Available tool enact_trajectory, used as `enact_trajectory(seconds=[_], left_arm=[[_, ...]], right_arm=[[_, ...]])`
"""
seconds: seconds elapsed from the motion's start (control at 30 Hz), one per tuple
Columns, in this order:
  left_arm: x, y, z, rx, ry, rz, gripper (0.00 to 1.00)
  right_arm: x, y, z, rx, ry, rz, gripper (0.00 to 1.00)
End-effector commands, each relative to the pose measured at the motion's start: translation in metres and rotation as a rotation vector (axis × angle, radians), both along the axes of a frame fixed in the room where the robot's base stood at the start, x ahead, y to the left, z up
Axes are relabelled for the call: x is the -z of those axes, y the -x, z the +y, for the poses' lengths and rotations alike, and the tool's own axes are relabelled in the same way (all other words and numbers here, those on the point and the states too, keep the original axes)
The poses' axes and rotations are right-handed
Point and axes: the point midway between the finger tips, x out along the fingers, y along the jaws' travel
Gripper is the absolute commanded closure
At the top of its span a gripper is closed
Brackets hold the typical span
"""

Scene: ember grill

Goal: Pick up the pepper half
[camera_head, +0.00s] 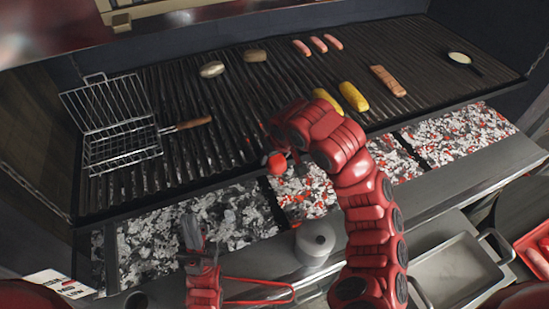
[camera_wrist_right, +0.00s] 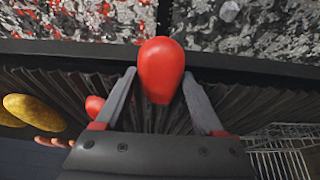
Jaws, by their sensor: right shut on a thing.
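The pepper half (camera_head: 277,163) is red and rounded. My right gripper (camera_wrist_right: 160,88) is shut on it, with one finger on each side in the right wrist view, where the pepper half (camera_wrist_right: 160,65) sticks out beyond the fingertips. In the head view it is near the grill's front edge, left of my right wrist, which hides part of the gripper. A second red piece (camera_wrist_right: 94,106) shows in the right wrist view, partly hidden by a finger. My left gripper (camera_head: 193,235) is in front of the grey coals; I cannot tell its opening.
The grill grate (camera_head: 240,110) carries a wire basket (camera_head: 120,135), mushrooms (camera_head: 212,69), sausages (camera_head: 318,44), yellow corn (camera_head: 353,97), a salmon-coloured piece (camera_head: 388,81) and a small pan (camera_head: 461,59). Coals (camera_head: 455,134) lie below. A shaker (camera_head: 315,240) and metal tray (camera_head: 458,275) stand in front.

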Motion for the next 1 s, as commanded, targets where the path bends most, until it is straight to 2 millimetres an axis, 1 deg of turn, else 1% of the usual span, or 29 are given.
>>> enact_trajectory(seconds=[0.03,0.07,0.1,0.43,0.57,0.8,1.0], left_arm=[[0.0,0.0,0.0,0.0,0.0,0.0,1.0],[0.0,0.0,0.0,0.0,0.0,0.0,1.0],[0.0,0.0,0.0,0.0,0.0,0.0,1.0],[0.001,0.0,0.0,0.0,0.0,0.0,1.0],[0.002,0.0,0.0,0.0,0.0,0.0,1.0],[0.001,0.0,0.0,0.0,0.0,0.0,1.0],[-0.01,0.0,0.0,0.0,0.0,0.0,1.0]], right_arm=[[0.001,0.0,-0.001,0.001,0.001,0.002,0.77],[0.001,0.0,-0.001,0.001,0.001,0.002,0.83],[0.001,0.0,-0.001,0.001,0.001,0.002,0.86],[-0.002,0.0,0.0,0.001,0.001,0.002,0.86],[-0.012,-0.001,0.0,0.002,0.001,-0.001,0.86],[-0.037,0.0,0.0,0.001,0.002,0.0,0.86],[-0.039,0.028,0.005,-0.001,0.005,0.0,0.86]])
